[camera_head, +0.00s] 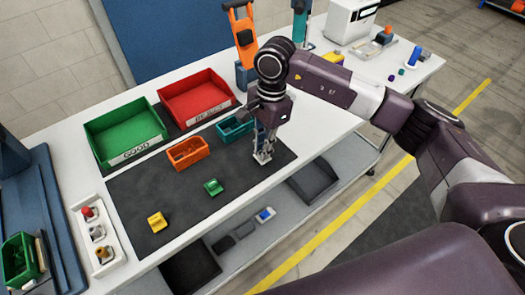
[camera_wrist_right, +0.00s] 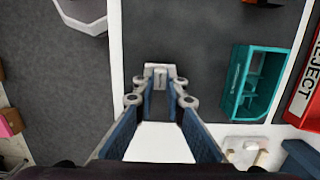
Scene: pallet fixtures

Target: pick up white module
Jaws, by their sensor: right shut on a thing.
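My right gripper (camera_head: 262,156) is over the right end of the dark mat (camera_head: 150,195), just right of the teal bin (camera_head: 232,130). In the right wrist view, my right gripper (camera_wrist_right: 160,100) has its blue finger pads on both sides of a white block, the white module (camera_wrist_right: 160,143), and is shut on it. In the head view the module is mostly hidden by the fingers, and I cannot tell whether it touches the mat. My left gripper is not in view.
An orange bin (camera_head: 187,152), a green GOOD bin (camera_head: 125,132) and a red REJECT bin (camera_head: 197,97) stand to the left. A green part (camera_head: 213,187) and a yellow part (camera_head: 157,221) lie on the mat. A white tray (camera_head: 113,262) holds several parts. The mat's front is mostly clear.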

